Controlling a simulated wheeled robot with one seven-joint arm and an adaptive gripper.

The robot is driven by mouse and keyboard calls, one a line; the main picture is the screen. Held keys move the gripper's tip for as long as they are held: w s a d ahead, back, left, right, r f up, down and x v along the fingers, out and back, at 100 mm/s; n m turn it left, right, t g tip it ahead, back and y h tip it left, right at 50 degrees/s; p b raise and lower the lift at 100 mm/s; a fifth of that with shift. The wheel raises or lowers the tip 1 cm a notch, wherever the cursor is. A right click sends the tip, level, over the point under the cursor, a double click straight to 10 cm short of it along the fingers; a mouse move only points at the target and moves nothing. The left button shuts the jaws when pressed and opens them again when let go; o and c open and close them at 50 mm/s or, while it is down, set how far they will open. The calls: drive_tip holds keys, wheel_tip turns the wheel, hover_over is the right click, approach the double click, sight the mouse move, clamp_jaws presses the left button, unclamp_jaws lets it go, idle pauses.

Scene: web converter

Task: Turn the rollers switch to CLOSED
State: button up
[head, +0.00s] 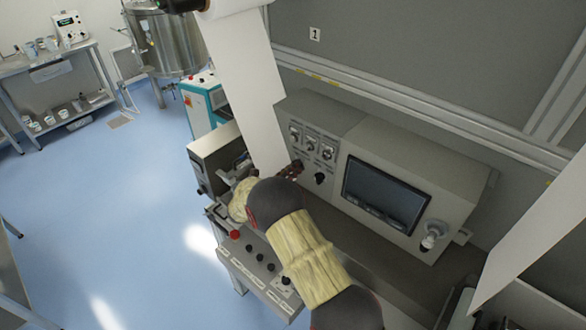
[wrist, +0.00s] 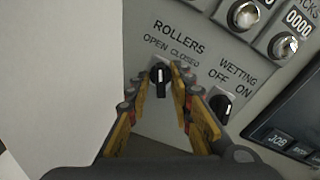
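The rollers switch (wrist: 160,77) is a small black knob with a white pointer line, below the label ROLLERS, OPEN, CLOSED. Its pointer stands about upright in the wrist picture, which on the tilted panel looks nearer to the OPEN side. My gripper (wrist: 156,90) is open, with one yellow and dark finger on each side of the knob. A gap shows between the fingers and the knob, and I cannot see any contact. In the head view my gripper (head: 291,170) is at the control panel (head: 307,155), and it hides the rollers switch there.
The black wetting switch (wrist: 222,104) sits just right of my right finger; it also shows in the head view (head: 320,178). A white web sheet (wrist: 60,80) hangs close on the left. A dark screen (head: 386,192) is right of the switches. Counters with dials (head: 312,142) are above.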

clamp_jaws()
drive_tip(key=shift+b, duration=0.35)
drive_tip(key=shift+m+b, duration=6)
drive_tip(key=shift+b, duration=1.55)
drive_tip(key=shift+o, duration=0.7)
unclamp_jaws()
drive_tip(key=shift+o, duration=0.4)
